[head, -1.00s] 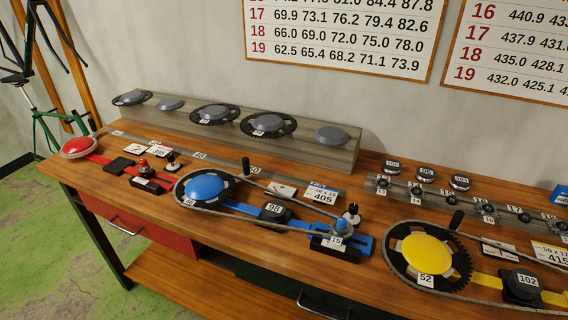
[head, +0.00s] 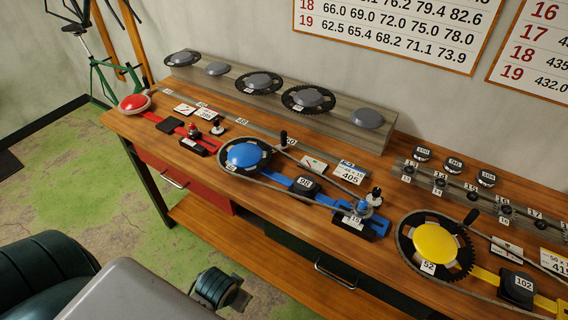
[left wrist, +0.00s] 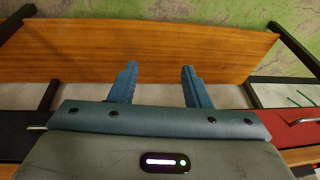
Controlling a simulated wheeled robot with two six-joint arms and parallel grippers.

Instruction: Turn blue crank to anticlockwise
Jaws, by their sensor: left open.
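The blue crank (head: 247,155) is a blue domed hub on a black chainring at the left end of a blue bar on the workbench. Its upright black handle (head: 283,138) stands at the ring's upper right. A chain runs from this ring to a small blue-capped sprocket (head: 363,208) at the bar's right end. My left gripper (left wrist: 159,70) is open and empty in the left wrist view, with a wooden shelf behind its fingers. It is apart from the crank. In the head view, parts of my left arm show at the lower left. My right gripper is not in view.
A red station (head: 135,103) lies to the left of the blue one, and a yellow crank (head: 436,242) with its chain to the right. A grey stepped rail (head: 335,124) with chainrings runs along the back. Drawers and a lower shelf (head: 215,225) are under the benchtop.

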